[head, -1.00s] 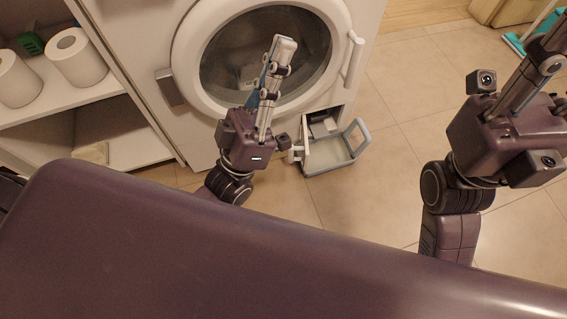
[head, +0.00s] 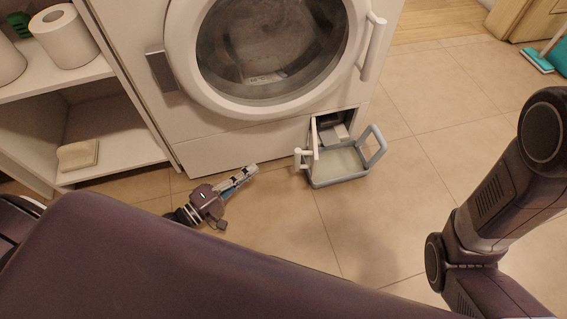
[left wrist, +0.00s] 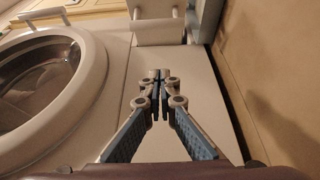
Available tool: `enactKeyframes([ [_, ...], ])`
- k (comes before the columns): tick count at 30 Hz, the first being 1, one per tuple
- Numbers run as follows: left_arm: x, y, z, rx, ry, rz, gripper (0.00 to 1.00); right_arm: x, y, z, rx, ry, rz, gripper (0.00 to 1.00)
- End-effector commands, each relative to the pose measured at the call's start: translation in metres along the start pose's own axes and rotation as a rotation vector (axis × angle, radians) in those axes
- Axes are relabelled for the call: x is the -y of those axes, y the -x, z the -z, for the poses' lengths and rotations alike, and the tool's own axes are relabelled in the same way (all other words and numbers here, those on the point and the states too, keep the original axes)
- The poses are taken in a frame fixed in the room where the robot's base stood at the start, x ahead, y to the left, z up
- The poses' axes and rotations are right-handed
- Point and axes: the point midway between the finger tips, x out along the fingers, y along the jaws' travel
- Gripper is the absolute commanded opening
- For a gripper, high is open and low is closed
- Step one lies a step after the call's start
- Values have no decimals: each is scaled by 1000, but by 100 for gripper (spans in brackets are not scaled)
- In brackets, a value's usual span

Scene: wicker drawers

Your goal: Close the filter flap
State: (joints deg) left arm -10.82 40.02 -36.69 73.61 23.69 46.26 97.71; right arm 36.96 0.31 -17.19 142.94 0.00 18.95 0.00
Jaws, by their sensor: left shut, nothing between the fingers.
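The filter flap (head: 314,137) stands open at the bottom right of the white washing machine. It is seen nearly edge-on at the left of the dark filter opening (head: 332,122), with a white handle (head: 300,159) on its outer side. My left gripper (head: 252,169) is low near the floor, left of the flap and apart from it, shut and empty, pointing right. In the left wrist view, the shut fingertips (left wrist: 160,76) point toward the white flap (left wrist: 158,33) at the top. My right gripper is out of view.
A grey-rimmed tray (head: 340,181) with a raised handle sits below the filter opening, right beside the flap. The round washer door (head: 269,111) above is shut. Shelves with paper rolls (head: 64,37) stand at the left.

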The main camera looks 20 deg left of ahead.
Motion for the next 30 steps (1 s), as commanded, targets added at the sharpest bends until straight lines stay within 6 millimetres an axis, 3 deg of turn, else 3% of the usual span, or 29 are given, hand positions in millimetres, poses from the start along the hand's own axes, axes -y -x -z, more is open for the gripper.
enactKeyframes([
  [5,2,-38,0,0,-2,-9,0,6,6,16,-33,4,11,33],
  [12,2,-89,-1,0,-3,-9,0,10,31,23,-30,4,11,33],
  [19,1,-93,-32,1,0,-5,0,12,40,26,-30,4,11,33],
  [30,-2,-95,-40,1,-3,-3,0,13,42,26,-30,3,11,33],
])
